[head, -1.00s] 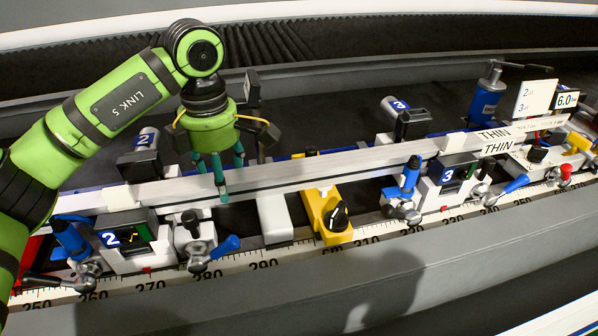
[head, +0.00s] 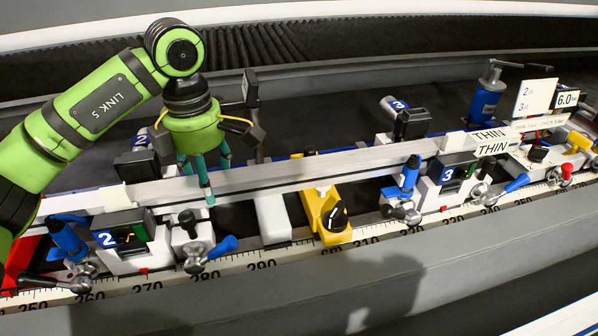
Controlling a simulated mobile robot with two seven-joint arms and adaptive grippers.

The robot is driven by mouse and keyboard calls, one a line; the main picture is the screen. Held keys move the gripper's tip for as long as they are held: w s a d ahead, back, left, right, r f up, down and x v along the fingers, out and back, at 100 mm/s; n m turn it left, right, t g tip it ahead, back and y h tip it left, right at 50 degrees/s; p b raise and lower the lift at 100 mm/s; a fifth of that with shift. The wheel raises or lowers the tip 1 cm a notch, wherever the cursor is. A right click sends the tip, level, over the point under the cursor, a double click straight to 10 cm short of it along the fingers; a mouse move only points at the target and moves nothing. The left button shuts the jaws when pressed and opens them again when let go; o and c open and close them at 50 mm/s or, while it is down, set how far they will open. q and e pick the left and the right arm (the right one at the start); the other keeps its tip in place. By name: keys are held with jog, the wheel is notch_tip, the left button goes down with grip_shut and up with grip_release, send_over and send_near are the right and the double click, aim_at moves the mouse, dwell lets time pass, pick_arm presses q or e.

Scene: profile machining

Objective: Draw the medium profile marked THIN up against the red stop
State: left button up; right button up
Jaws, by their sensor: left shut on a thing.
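The profile marked THIN (head: 300,170) is a long silver bar lying across the machine's supports, with THIN labels near its right end. My left gripper (head: 211,182) reaches down from above and is shut on the bar left of its middle, its teal fingers on either side. A red block (head: 17,262), which looks like the red stop, shows at the lower left edge, partly hidden by my arm. The bar's left end is close to it, but I cannot tell whether they touch. My right gripper is not in view.
Clamp unit 2 (head: 125,250) and clamp unit 3 (head: 447,188) with blue handles stand along the front. A yellow block (head: 325,212) with a black knob sits between them, above the ruler scale (head: 262,264). A blue cylinder (head: 487,98) stands at the back right.

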pick_arm(q)
jog(key=shift+a, duration=0.15)
jog(key=o, duration=1.2)
jog(key=shift+o, duration=0.6)
jog(key=shift+a, duration=0.25)
jog(key=shift+s, duration=0.1)
jog(key=shift+f, duration=0.1)
jog(key=shift+d+r, duration=0.15)
jog(key=shift+r, duration=0.35)
notch_tip(320, 180, up, 11)
